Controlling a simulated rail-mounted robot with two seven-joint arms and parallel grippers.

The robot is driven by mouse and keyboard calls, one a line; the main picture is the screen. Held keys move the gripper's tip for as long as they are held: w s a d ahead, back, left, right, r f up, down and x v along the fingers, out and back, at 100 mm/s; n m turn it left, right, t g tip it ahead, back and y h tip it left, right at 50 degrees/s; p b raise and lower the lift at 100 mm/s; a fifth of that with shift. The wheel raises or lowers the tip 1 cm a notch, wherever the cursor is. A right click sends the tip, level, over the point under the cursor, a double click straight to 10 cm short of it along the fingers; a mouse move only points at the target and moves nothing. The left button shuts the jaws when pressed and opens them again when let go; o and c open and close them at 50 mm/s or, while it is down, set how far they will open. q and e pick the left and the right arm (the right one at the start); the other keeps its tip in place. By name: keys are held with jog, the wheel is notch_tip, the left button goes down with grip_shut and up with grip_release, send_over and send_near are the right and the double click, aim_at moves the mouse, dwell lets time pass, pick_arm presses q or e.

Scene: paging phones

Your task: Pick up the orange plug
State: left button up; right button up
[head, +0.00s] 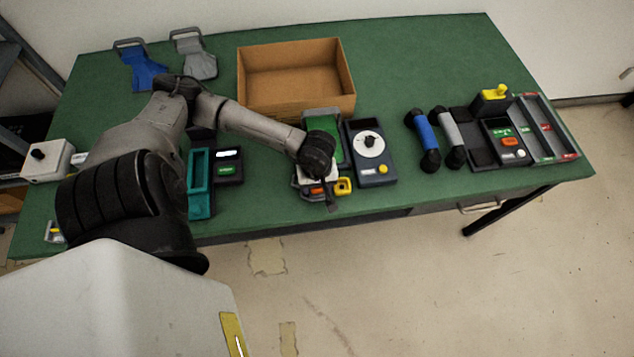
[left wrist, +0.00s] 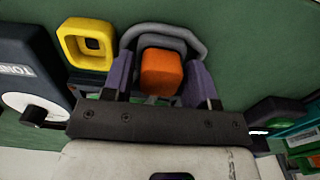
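The orange plug (left wrist: 161,73) lies between the two purple-padded fingers of my left gripper (left wrist: 160,85) in the left wrist view. The fingers stand apart on either side of it, and I see no clear grip on it. A grey looped handle (left wrist: 165,33) curves around the plug's far side. In the head view the orange plug (head: 317,190) shows small at the table's front edge, partly hidden by my left gripper (head: 320,188), which points down over it. My right gripper is not in view.
A yellow square ring (head: 343,186) sits close beside the plug; it also shows in the left wrist view (left wrist: 87,43). A dark dial box (head: 372,172) stands to the right and a teal tray (head: 200,203) to the left. An open cardboard box (head: 297,105) is behind.

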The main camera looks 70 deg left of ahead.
pick_arm(q)
jog(key=c, duration=0.7)
